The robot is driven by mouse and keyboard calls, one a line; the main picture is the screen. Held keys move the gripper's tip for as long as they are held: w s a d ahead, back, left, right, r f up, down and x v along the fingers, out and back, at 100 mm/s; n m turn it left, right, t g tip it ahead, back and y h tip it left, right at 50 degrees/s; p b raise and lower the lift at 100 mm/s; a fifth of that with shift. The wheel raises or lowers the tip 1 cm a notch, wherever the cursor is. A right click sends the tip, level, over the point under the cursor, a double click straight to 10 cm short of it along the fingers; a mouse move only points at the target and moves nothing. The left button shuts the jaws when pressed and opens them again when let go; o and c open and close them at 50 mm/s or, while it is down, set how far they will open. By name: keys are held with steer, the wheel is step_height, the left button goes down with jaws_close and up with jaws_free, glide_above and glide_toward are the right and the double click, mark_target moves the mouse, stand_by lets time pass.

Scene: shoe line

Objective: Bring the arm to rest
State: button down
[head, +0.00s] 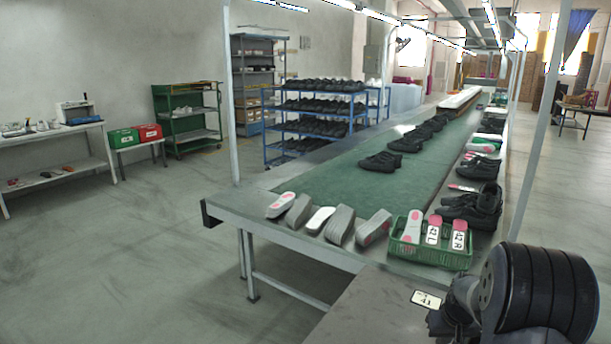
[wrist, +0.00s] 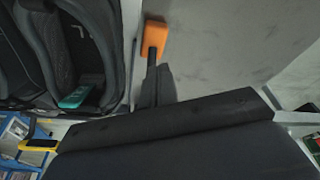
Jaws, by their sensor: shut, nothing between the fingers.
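My gripper (wrist: 154,36) shows in the wrist view as a dark, narrow finger pair with an orange tip, shut and empty. It reaches out from a broad dark body across the bottom of that view. A plain grey surface lies behind the tip, and I see no contact with it. In the head view, dark, rounded parts of my arm (head: 540,290) fill the lower right corner. The fingertips cannot be made out there.
The line table (head: 240,204) carries shoe soles, black shoes and a green crate (head: 405,249) near my arm. A grey surface with a "41" card (head: 425,299) lies beside the arm. Dark objects crowd the wrist view's left. Open floor (head: 130,260) lies left of the table.

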steer(key=w+p+v, duration=0.2)
steer(key=p+v, duration=0.2)
steer(key=v, duration=0.3)
steer(key=f+b, duration=0.3)
steer(key=f, duration=0.2)
steer(key=f+b, duration=0.3)
steer(key=f, duration=0.1)
steer(key=shift+s+f+b, duration=0.2)
steer(key=shift+f+b, duration=0.2)
steer(key=shift+w+d+r+p, duration=0.5)
steer(key=shift+w+r+p, duration=0.15)
steer(key=shift+p, duration=0.15)
steer(key=s+a+b, duration=0.1)
steer(key=s+a, duration=0.4)
steer(key=s, duration=0.2)
steer(key=shift+s, duration=0.3)
steer(key=shift+a+f, duration=0.1)
steer(key=shift+f, duration=0.05)
